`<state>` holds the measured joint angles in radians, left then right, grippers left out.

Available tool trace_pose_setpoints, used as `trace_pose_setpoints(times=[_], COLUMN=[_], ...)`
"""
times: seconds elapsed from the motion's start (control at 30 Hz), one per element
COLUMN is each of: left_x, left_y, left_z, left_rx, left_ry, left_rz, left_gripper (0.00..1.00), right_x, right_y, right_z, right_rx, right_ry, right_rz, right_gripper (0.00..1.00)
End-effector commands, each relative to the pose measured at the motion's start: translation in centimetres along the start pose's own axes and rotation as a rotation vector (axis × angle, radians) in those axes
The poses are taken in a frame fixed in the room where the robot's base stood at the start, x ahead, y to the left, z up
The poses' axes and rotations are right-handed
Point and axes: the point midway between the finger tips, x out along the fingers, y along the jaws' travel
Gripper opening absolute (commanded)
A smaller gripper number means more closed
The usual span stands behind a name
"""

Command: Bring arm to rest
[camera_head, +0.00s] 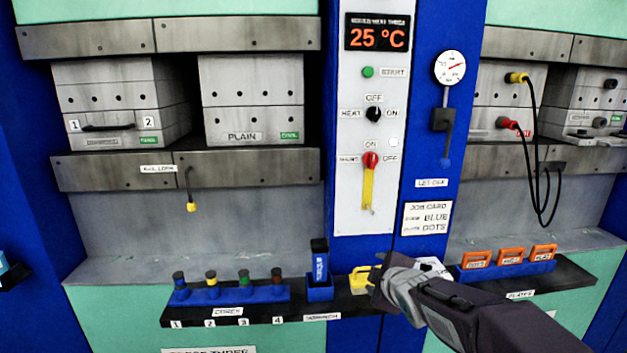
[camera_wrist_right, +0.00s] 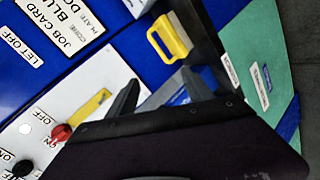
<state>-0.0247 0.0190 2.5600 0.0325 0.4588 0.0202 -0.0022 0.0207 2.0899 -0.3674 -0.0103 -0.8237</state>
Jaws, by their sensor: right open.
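My right arm comes in from the lower right in the head view. Its gripper (camera_head: 384,280) is in front of the shelf ledge, beside a yellow handle (camera_head: 360,276). In the right wrist view the fingers of this gripper (camera_wrist_right: 160,80) are spread apart with nothing held between them. The yellow handle (camera_wrist_right: 169,38) shows beyond the fingertips, apart from them. My left gripper cannot be made out in either view.
The ledge (camera_head: 350,304) holds a blue rack (camera_head: 230,295) of several cores, a blue torque wrench (camera_head: 320,262) in its holder and orange-handled plates (camera_head: 510,256). Behind stand the control panel (camera_head: 350,205), with red lever (camera_head: 370,160), the job card (camera_head: 426,218) and press blocks (camera_head: 250,100).

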Motion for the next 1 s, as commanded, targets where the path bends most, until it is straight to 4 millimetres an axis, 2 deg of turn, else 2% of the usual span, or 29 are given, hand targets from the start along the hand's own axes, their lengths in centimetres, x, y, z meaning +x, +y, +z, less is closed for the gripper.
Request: trace_pose_setpoints(times=[0.03, 0.1, 0.2, 0.3, 0.4, 0.5, 0.53, 0.6, 0.77, 0.9, 1.0], left_x=[0.0, 0.0, 0.0, 0.0, 0.0, 0.0, 0.0, -3.9, -9.4, -14.7, -18.0], left_y=[0.0, 0.0, 0.0, 0.0, 0.0, 0.0, 0.0, 0.1, 0.2, 0.3, 0.3], left_z=[0.0, 0.0, 0.0, 0.0, 0.0, 0.0, 0.0, -0.4, -1.0, -1.5, -1.9], left_rx=[0.000, 0.000, 0.000, 0.000, 0.000, 0.000, 0.000, 0.000, 0.000, 0.000, 0.000], left_ry=[0.000, 0.000, 0.000, 0.000, 0.000, 0.000, 0.000, -0.001, 0.001, 0.000, 0.000], left_rz=[0.000, 0.000, 0.000, 0.000, 0.000, 0.000, 0.000, 0.000, 0.000, 0.000, 0.000], left_gripper=[0.36, 0.36, 0.36, 0.36, 0.36, 0.36, 0.36, 0.36, 0.36, 0.36, 0.36], right_x=[0.0, -0.8, -2.8, -5.3, -8.2, -11.2, -11.6, -13.4, -16.1, -18.8, -20.4], right_y=[-4.3, -9.9, -16.5, -21.8, -26.1, -29.5, -29.7, -26.3, -21.9, -17.6, -14.9], right_z=[1.7, 4.0, 6.7, 8.7, 10.1, 10.9, 10.9, 9.6, 7.8, 6.1, 5.0], right_rx=[0.107, 0.269, 0.474, 0.658, 0.838, 1.063, 1.129, 1.139, 1.135, 1.134, 1.134], right_ry=[-0.057, -0.151, -0.295, -0.442, -0.600, -0.790, -0.834, -0.831, -0.828, -0.826, -0.825], right_rz=[-0.102, -0.228, -0.369, -0.471, -0.546, -0.582, -0.569, -0.559, -0.559, -0.558, -0.558], right_gripper=[0.60, 0.60, 0.60, 0.60, 0.60, 0.60, 0.60, 0.60, 0.60, 0.60, 0.60])
